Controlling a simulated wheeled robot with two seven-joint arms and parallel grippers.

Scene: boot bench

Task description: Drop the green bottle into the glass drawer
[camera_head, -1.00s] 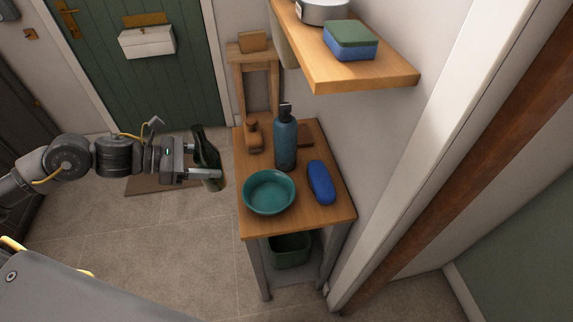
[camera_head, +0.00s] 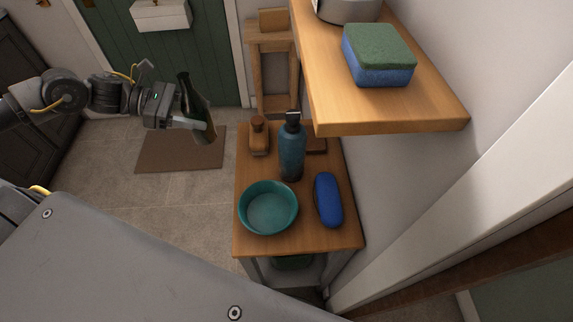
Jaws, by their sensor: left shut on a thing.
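The dark green bottle (camera_head: 193,101) is in my left gripper (camera_head: 196,124), which is shut on it. The bottle is tilted a little, neck up, and hangs over the floor to the left of the wooden bench. The bottle and gripper are apart from the bench. My right gripper is not in view. I see no drawer that I can tell is the glass drawer; a green bin (camera_head: 292,262) under the bench shows only partly, hidden by the bench top.
The wooden bench (camera_head: 256,244) holds a teal bowl (camera_head: 268,207), a blue bottle (camera_head: 292,150), a blue case (camera_head: 328,199) and a brown bottle (camera_head: 259,138). A wooden shelf (camera_head: 390,115) with a green-blue sponge (camera_head: 378,55) juts out above. A brown mat (camera_head: 180,156) lies on open floor.

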